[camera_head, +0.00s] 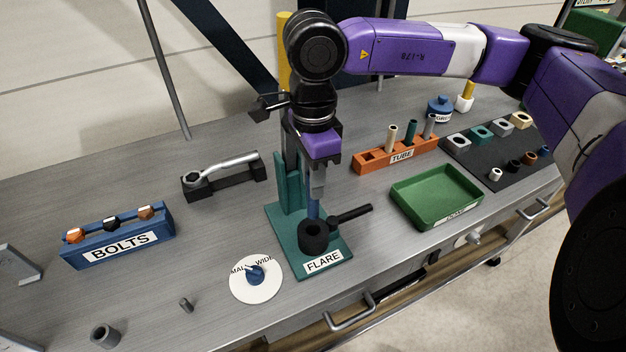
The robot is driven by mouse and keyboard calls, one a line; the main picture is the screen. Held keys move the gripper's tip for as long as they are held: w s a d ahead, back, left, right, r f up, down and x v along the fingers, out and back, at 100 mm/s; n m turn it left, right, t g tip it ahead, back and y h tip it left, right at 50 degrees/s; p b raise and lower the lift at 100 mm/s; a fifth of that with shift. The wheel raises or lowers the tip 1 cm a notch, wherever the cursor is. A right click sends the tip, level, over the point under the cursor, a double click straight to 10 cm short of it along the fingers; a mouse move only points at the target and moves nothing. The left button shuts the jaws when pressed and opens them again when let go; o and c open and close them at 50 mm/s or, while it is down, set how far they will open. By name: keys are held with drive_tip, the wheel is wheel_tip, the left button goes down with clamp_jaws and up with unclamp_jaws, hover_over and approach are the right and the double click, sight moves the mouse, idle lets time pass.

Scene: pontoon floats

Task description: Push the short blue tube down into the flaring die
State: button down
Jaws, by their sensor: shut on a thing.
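The flaring die (313,238) is a black round block with a hole and a black side handle. It sits on a teal base (290,262) labelled FLARE. The short blue tube (313,208) stands upright right at the top of the die. My gripper (315,192) points straight down above the die and is shut on the tube's upper part. The tube's lower end meets the die's opening in this view; how deep it sits cannot be told.
A teal upright (291,185) stands close behind my gripper. A white dial (256,279) lies left of the base. An orange TUBE rack (372,163) and a green tray (437,196) are to the right. A blue BOLTS rack (119,238) and a wrench on a black holder (222,180) are left.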

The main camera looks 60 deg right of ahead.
sight(313, 215)
drive_tip(key=shift+f+b, duration=2)
drive_tip(key=shift+b, duration=1.55)
drive_tip(key=shift+f+b, duration=3.35)
drive_tip(key=shift+b, duration=0.6)
drive_tip(key=c, duration=1.2)
unclamp_jaws()
drive_tip(key=shift+o, duration=0.2)
